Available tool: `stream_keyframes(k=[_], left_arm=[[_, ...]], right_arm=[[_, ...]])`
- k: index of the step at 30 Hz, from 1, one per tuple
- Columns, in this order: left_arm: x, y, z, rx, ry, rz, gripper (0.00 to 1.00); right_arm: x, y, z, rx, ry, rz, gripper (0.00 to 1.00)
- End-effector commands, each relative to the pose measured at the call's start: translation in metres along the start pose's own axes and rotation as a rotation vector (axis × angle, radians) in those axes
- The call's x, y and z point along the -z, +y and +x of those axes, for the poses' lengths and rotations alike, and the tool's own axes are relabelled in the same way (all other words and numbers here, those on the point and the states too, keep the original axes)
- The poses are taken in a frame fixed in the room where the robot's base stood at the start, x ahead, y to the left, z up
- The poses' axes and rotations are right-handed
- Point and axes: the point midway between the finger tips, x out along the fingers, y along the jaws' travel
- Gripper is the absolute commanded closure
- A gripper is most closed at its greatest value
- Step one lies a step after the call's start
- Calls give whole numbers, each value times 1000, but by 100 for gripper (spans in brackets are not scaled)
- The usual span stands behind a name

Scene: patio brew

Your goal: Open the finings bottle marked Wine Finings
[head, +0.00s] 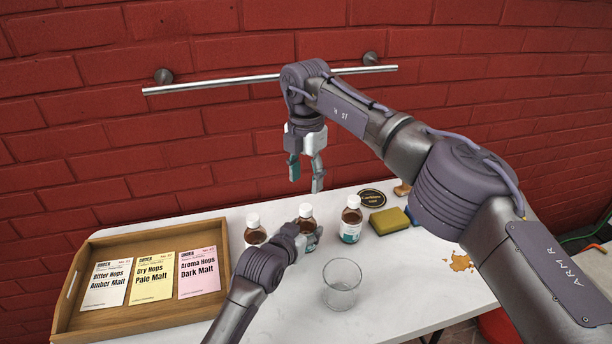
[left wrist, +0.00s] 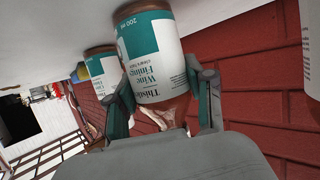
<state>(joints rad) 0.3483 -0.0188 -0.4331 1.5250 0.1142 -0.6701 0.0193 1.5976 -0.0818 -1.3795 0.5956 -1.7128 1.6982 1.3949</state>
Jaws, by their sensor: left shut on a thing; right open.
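The Wine Finings bottle (head: 306,211) is the middle of three brown, white-capped bottles on the white table. In the left wrist view its white and teal label (left wrist: 156,62) reads "Wine Finings" upside down. My left gripper (head: 306,238) is shut around this bottle from the front, with a finger on each side, and it also shows in the left wrist view (left wrist: 165,98). The bottle stands upright with its cap on. My right gripper (head: 305,182) is open and empty, pointing down above the cap, apart from it.
Similar bottles stand left (head: 254,235) and right (head: 351,220) of it. A wooden tray (head: 130,328) with recipe cards is at left. An empty glass (head: 341,285) stands in front. A yellow sponge (head: 389,221) and a black round coaster (head: 371,198) lie at right. A metal rail (head: 230,80) crosses the wall.

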Motion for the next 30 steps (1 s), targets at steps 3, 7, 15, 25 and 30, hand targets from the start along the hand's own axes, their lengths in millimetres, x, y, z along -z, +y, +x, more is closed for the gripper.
stream_keyframes(k=[3, 7, 15, 25, 30], left_arm=[[0, 0, 0, 0, -1, 0, 100], [0, 0, 0, 0, -1, 0, 100], [0, 0, 0, 0, -1, 0, 100], [0, 0, 0, 0, 0, 0, 100], [0, 0, 0, 0, 0, 0, 100]], right_arm=[[0, 0, 0, -1, -1, 250, 47], [0, 0, 0, -1, -1, 519, 47], [0, 0, 0, 0, -1, 897, 47], [0, -1, 23, 3, 0, 980, 47], [0, -1, 51, 3, 1, 980, 47]])
